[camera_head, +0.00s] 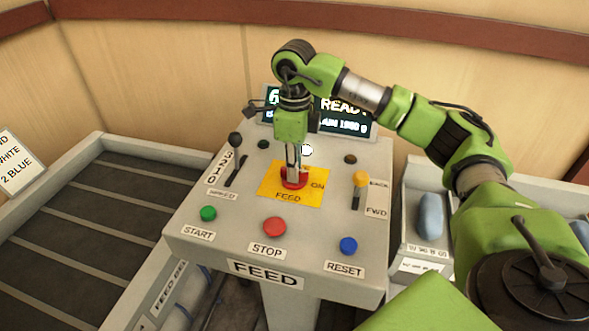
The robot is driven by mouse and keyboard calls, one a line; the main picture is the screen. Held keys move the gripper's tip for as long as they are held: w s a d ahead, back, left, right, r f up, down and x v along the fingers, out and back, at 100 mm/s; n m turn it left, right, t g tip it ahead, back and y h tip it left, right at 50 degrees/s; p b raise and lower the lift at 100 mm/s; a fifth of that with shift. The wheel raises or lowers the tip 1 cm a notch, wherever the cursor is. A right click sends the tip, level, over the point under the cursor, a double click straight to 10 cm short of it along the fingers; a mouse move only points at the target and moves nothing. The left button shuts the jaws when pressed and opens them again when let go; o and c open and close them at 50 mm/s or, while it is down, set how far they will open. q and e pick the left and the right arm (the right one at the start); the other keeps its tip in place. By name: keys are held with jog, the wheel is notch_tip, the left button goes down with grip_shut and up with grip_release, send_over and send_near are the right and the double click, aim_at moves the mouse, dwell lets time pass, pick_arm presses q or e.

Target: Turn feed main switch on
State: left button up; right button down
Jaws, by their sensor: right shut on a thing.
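The feed main switch (304,184) is a red rotary knob on a yellow plate (274,192) marked FEED and ON, in the middle of the grey sloped console. My right gripper (293,178) points down from above and is shut on the red knob. The fingers cover much of the knob, so its turned position cannot be told. The word ON shows to the right of the knob. My left gripper is not in view.
The console has a green START button (208,213), a red STOP button (274,226), a blue RESET button (348,245), a black speed lever (235,140) and a yellow-knobbed BACK/FWD lever (360,179). A display (350,118) reading READY stands behind. A conveyor (75,225) lies left.

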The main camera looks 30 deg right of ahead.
jog(key=shift+m, duration=0.3)
jog(key=c, duration=2)
grip_release()
jog(key=shift+c, duration=0.2)
notch_tip(320, 180, up, 12)
